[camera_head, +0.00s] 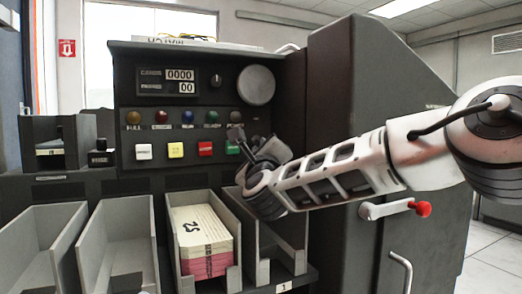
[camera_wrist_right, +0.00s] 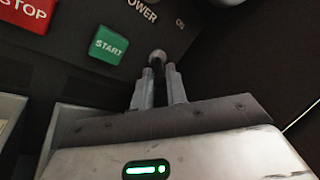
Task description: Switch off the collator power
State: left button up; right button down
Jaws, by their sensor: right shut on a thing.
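The collator (camera_head: 190,105) is a dark machine with a control panel in the head view. In the right wrist view, the POWER label sits above a small switch with a round grey knob (camera_wrist_right: 157,57), and an ON mark is printed up and to the right of it. My right gripper (camera_wrist_right: 160,70) has its fingers closed around the switch just below its knob. In the head view my right gripper (camera_head: 238,140) is at the right end of the panel's lower row and hides the switch there. My left gripper is out of view.
A green START button (camera_wrist_right: 109,44) is close to the left of the fingers, with a red STOP button (camera_wrist_right: 28,12) beyond it. Below are grey card bins, one holding a card stack (camera_head: 201,240). A red-knobbed crank (camera_head: 422,208) is under my right arm.

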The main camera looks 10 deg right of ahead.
jog(key=shift+r, duration=0.15)
jog(key=c, duration=1.7)
grip_release()
jog(key=shift+c, duration=0.2)
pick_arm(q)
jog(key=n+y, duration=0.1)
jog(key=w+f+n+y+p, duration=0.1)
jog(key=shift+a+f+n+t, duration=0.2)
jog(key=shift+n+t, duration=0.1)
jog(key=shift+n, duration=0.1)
pick_arm(e)
jog(key=s, duration=1.5)
jog(key=shift+a+f, duration=0.4)
